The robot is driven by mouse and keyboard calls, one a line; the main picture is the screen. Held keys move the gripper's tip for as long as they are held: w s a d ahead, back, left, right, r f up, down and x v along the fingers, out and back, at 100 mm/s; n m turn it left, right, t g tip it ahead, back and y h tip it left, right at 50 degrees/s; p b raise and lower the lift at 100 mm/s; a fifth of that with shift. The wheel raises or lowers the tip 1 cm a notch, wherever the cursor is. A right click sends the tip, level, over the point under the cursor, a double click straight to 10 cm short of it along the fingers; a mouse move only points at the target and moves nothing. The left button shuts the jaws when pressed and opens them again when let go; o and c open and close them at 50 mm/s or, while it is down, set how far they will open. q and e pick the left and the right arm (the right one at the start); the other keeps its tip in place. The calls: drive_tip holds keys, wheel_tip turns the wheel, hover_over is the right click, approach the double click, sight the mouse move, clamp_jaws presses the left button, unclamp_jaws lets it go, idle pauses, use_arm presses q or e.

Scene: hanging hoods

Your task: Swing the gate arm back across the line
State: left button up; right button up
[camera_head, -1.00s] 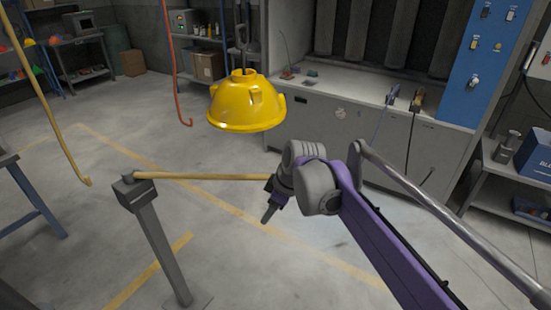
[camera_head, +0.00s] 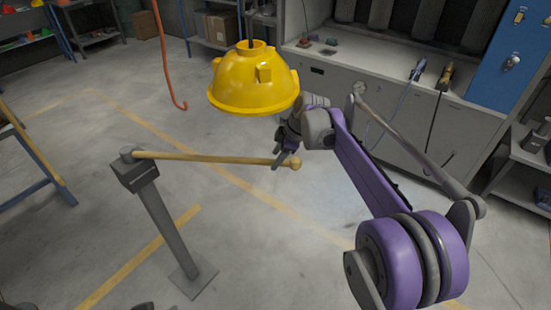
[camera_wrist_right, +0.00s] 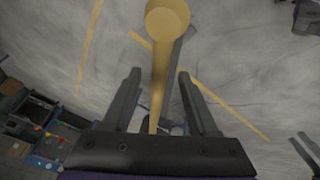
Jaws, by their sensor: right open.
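The gate arm (camera_head: 215,157) is a pale wooden bar with a ball at its free end. It reaches level to the right from the top of a grey post (camera_head: 165,225). My right gripper (camera_head: 284,161) is at the bar close to the ball end. In the right wrist view the gripper (camera_wrist_right: 158,76) is open, and the gate arm (camera_wrist_right: 158,85) runs lengthwise between the two fingers, ball toward the top. I cannot tell how deep the bar sits between them, or whether they touch it. The yellow floor line (camera_head: 215,172) passes beneath the bar.
A yellow hood (camera_head: 250,85) hangs just above and behind the bar, near my right wrist. An orange hook (camera_head: 166,60) hangs further left. A grey cabinet (camera_head: 335,95) stands behind. The floor around the post is clear.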

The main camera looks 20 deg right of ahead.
drive_tip(key=shift+w+a+f, duration=0.2)
drive_tip(key=shift+f, duration=0.4)
clamp_jaws()
idle(1.1)
